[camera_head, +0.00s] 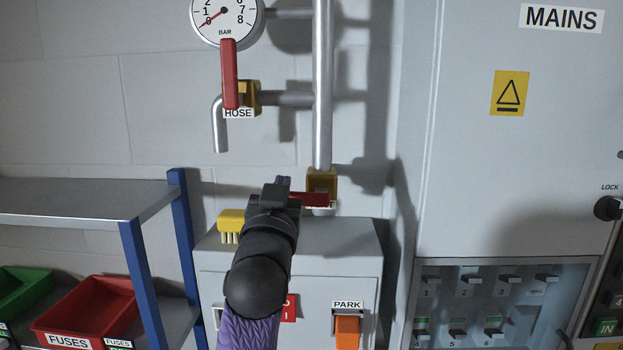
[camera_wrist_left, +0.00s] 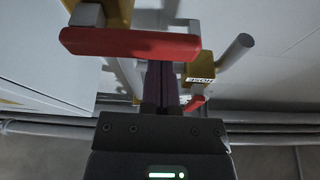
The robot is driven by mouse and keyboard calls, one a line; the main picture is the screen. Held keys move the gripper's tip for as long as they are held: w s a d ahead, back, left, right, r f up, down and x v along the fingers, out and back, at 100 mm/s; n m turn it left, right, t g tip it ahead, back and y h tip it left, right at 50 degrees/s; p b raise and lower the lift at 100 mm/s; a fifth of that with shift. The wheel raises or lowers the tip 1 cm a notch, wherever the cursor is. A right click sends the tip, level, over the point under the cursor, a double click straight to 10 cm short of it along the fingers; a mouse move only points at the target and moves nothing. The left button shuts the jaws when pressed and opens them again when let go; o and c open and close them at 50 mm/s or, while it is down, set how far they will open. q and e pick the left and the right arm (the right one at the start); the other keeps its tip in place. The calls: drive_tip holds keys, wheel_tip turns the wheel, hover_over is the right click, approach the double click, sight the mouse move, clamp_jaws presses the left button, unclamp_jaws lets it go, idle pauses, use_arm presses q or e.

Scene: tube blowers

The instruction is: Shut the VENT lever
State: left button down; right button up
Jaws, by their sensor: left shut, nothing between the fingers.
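A red lever (camera_head: 310,199) lies roughly horizontal on a yellow valve (camera_head: 322,182) at the foot of the vertical pipe. The white label under it is almost wholly hidden, so I cannot read VENT there. My left gripper (camera_head: 280,186) is shut and empty at the lever's left end, hiding part of it; I cannot tell whether they touch. In the left wrist view the red lever (camera_wrist_left: 130,43) spans the top, close to the shut fingers (camera_wrist_left: 163,85). My right gripper is not in view.
The HOSE valve's red lever (camera_head: 229,73) stands upright above, beside a bent spout (camera_head: 218,125). A pressure gauge (camera_head: 224,17) is over it. Below is a grey cabinet (camera_head: 345,245) with a PARK label (camera_head: 347,304). A shelf (camera_head: 80,200) stands left, the MAINS cabinet (camera_head: 500,180) right.

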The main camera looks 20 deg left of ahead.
use_arm(q)
drive_tip(key=s+d, duration=0.2)
drive_tip(key=s, duration=0.7)
drive_tip(key=shift+s+d+b, duration=0.15)
drive_tip(key=shift+d+b, duration=0.2)
drive_tip(key=shift+d, duration=0.05)
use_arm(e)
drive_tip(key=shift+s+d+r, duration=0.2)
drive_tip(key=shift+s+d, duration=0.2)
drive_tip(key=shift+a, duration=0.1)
use_arm(q)
drive_tip(key=shift+f, duration=0.1)
